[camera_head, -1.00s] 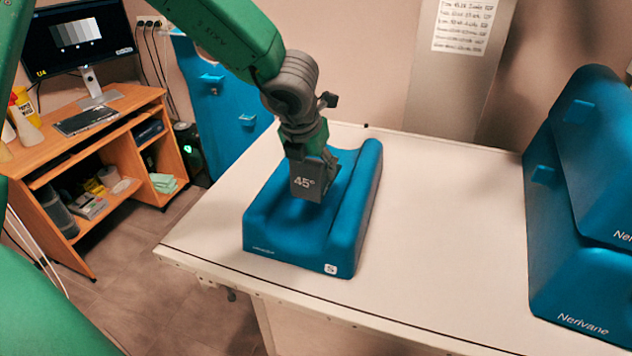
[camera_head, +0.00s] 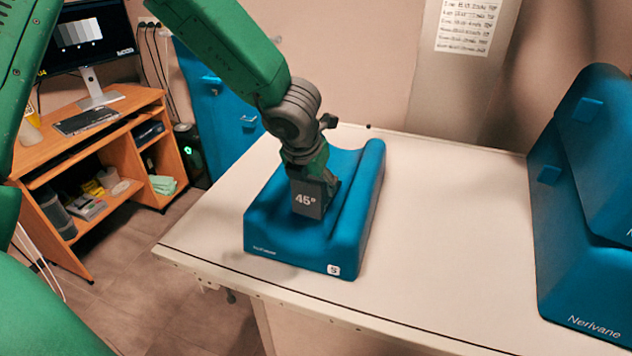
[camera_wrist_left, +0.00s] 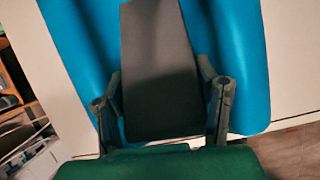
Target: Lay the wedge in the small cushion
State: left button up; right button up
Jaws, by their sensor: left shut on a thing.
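The wedge (camera_head: 308,199) is a dark grey block marked 45°. My left gripper (camera_head: 312,178) is shut on it, over the hollow of the small cushion. The small blue cushion (camera_head: 268,240) lies on the white table and bears an S label at its front corner. In the left wrist view the wedge (camera_wrist_left: 158,75) sits between both fingers of my left gripper (camera_wrist_left: 163,105), with the blue cushion (camera_wrist_left: 235,50) behind it. The wedge's lower end looks down in the hollow; I cannot tell whether it touches the bottom. My right gripper is not in view.
Large blue cushions (camera_head: 575,265) marked Nerivane stand at the right of the white table (camera_head: 450,230). The table between them and the small cushion is clear. A wooden desk (camera_head: 95,130) with a monitor (camera_head: 92,45) stands at the left.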

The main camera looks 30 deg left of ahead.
pick_arm(q)
jog(key=o, duration=1.3)
jog(key=shift+a, duration=0.25)
jog(key=shift+c, duration=0.2)
jog(key=shift+d, duration=0.1)
jog(key=shift+d+r, duration=0.15)
jog(key=shift+r, duration=0.1)
jog(key=a+p+v, duration=0.1)
jog(key=p+v, duration=0.2)
jog(key=v, duration=0.9)
jog(key=shift+d+r, duration=0.35)
jog(key=shift+d, duration=0.15)
